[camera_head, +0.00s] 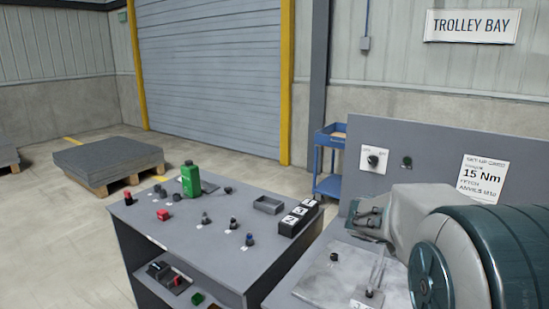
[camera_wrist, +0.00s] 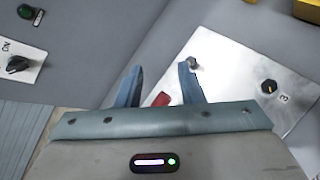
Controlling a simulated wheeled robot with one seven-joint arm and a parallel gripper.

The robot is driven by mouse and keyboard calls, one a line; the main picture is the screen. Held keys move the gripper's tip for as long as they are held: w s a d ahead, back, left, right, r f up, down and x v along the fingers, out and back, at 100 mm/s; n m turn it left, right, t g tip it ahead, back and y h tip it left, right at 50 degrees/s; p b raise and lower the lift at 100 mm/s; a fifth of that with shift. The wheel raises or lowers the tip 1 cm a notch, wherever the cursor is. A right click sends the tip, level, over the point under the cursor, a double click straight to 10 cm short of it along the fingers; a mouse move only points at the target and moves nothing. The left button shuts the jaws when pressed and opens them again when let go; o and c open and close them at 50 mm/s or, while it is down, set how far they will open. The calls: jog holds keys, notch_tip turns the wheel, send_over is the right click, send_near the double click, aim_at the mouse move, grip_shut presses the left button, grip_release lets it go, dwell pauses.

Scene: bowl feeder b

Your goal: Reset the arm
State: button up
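My arm reaches in from the right in the head view, with my gripper (camera_head: 368,217) over the right-hand bench, near the upright grey panel. In the wrist view my gripper (camera_wrist: 160,82) has its two blue fingers apart, with a gap between them. A small red piece (camera_wrist: 160,100) shows low in that gap. I cannot tell how far below the fingers it is. A small grey bolt-like part (camera_wrist: 193,64) shows right by the right fingertip. I cannot tell whether they touch.
A metal plate (camera_head: 335,278) lies on the bench below my arm. Left, another bench (camera_head: 150,215) holds a green bottle (camera_head: 190,180), knobs and a tray (camera_head: 268,204). A blue trolley (camera_head: 328,160) stands behind.

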jog(key=s+a+f+m+g+y, duration=0.1)
jog(key=s+a+f+m+y, duration=0.2)
jog(key=s+a+m, duration=0.5)
jog(key=s+a+f+m+g+y, duration=0.2)
jog(key=s+a+m+y, duration=0.4)
jog(key=s, duration=1)
jog(key=a+f+m, duration=0.1)
jog(key=a+m, duration=0.2)
jog(key=m, duration=0.1)
jog(key=shift+s+f, duration=0.25)
jog(key=shift+s, duration=0.05)
jog(key=shift+c, duration=0.3)
